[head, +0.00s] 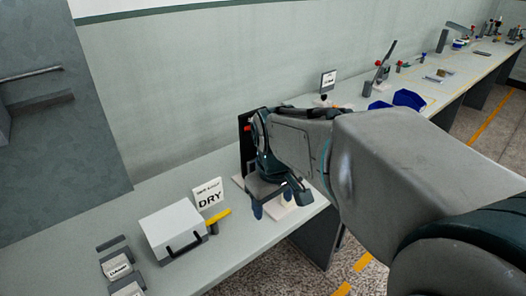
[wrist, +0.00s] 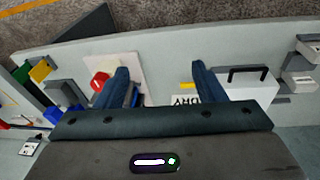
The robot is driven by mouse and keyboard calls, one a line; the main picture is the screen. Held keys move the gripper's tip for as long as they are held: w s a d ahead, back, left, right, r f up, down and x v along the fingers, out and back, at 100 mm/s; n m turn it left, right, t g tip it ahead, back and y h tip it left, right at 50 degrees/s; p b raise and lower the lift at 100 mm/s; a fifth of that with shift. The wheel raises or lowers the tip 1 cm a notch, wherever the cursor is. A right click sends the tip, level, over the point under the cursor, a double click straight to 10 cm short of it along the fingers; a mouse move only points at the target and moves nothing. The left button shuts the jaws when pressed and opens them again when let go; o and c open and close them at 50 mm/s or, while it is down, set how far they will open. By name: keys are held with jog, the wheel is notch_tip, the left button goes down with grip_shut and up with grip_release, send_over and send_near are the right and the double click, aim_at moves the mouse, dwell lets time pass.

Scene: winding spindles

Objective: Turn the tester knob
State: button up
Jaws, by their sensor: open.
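My gripper (wrist: 163,80) is open and empty, with its two blue fingers apart in the wrist view. In the head view my gripper (head: 281,207) hangs over the near part of the bench. In the wrist view a red rounded part (wrist: 99,80), perhaps the tester knob, shows on a white plate (wrist: 123,66) just left of the left finger. It is not between the fingers, and the finger hides part of the plate. In the head view a dark upright panel (head: 244,140) with a red spot stands behind my wrist; my arm hides most of that spot.
A white box (head: 172,230) with a black handle and a "DRY" sign (head: 209,195) stand left of my gripper. "DAMP" blocks (head: 117,266) lie farther left. Blue bins (head: 409,99) and small fixtures stand along the bench to the right. The bench's front edge is close by.

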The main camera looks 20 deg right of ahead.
jog(key=w+d+n+g+p, duration=0.25)
jog(key=w+d+n, duration=0.9)
jog(key=w, duration=0.65)
jog(key=shift+m+t+y, duration=0.25)
jog(key=shift+m+y, duration=0.05)
jog(key=shift+m, duration=0.55)
jog(key=f, duration=0.4)
jog(key=d+f, duration=0.1)
jog(key=f, duration=0.8)
jog(key=shift+s+d+f, duration=0.1)
jog(key=shift+d+f, duration=0.15)
jog(key=shift+d, duration=0.1)
jog(key=c, duration=1)
